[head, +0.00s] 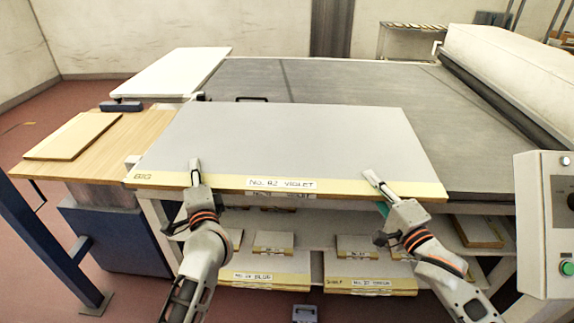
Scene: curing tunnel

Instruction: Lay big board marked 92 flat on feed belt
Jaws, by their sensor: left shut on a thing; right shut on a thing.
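The big grey board (290,140) has a yellow near edge marked BIG and a white label that seems to read No. 92 Violet. It is held roughly level, its far part over the grey feed belt (340,82) and its near edge over the front of the frame. I cannot tell whether its far part touches the belt. My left gripper (195,170) is shut on the near edge, left of the label. My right gripper (374,180) is shut on the same edge, right of the label. The belt beneath the board is hidden.
A wooden side table (95,160) with a yellow board (72,136) stands at left. A white panel (175,72) is behind it. Labelled boards lie on shelves (265,270) below. A control box (545,220) stands right, a white roller housing (515,75) beyond the belt.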

